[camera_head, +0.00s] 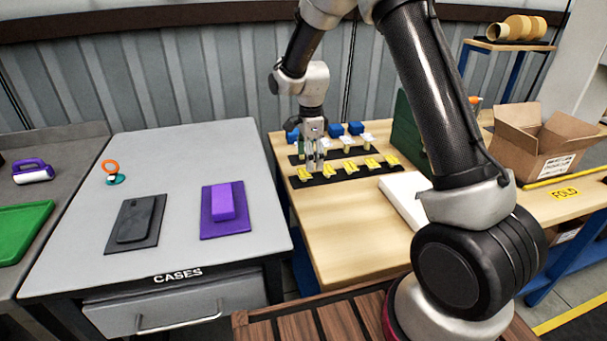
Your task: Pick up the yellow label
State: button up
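A flat yellow patch marked FOLD (565,193) lies on the table at the right; I cannot tell which of these is the yellow label. My gripper (316,167) points down at the left end of the row, close to the leftmost yellow pieces (304,175). The fingers are small here, so I cannot tell whether they are open or shut, or whether they touch a piece.
White and blue pieces (355,129) stand behind the yellow row. A white slab (405,195) and a dark green panel (407,130) are to its right. An open carton (541,140) stands farther right. The grey CASES table (180,155) is at left, across a gap.

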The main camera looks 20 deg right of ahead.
aim_at(304, 173)
jog(key=shift+f, duration=1.7)
jog(key=shift+f, duration=0.2)
jog(key=c, duration=0.7)
